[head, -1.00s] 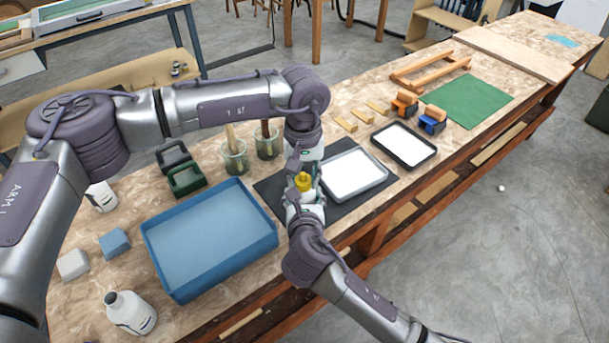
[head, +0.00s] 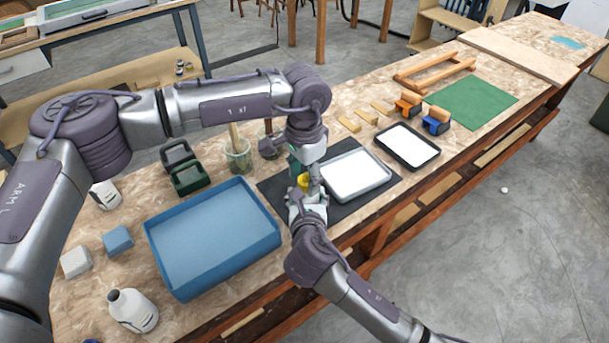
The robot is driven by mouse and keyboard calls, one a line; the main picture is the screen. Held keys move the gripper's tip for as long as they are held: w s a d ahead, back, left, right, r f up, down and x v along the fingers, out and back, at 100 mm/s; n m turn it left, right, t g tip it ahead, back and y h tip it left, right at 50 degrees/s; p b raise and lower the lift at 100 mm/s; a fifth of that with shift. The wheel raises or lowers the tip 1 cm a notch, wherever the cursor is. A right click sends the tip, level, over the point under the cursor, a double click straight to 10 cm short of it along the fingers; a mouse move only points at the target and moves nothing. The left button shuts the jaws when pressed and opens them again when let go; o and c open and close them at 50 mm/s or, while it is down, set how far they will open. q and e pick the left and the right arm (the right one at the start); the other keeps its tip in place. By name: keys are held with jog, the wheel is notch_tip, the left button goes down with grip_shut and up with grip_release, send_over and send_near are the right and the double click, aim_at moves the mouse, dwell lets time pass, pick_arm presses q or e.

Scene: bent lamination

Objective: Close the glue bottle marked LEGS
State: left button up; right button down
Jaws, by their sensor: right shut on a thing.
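A yellow cap (head: 303,181) shows between my two grippers, over the dark mat (head: 272,188). My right gripper (head: 308,207) comes in from the front and is shut on a mostly hidden white bottle just below the cap. My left gripper (head: 306,174) points down from above, with its fingers at the cap. I cannot tell whether they touch or grip it. No marking can be read, and whether the cap is seated on the neck is hidden.
A blue tray (head: 160,263) lies left of the mat. A grey tray (head: 343,192) with a white sheet lies close to the right of my grippers. Jars with brushes (head: 238,158) stand behind. A black tray (head: 432,157) and green mat (head: 490,100) lie farther right.

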pick_arm(q)
jog(key=shift+r, duration=0.1)
jog(key=shift+r, duration=2.15)
jog(key=shift+c, duration=0.4)
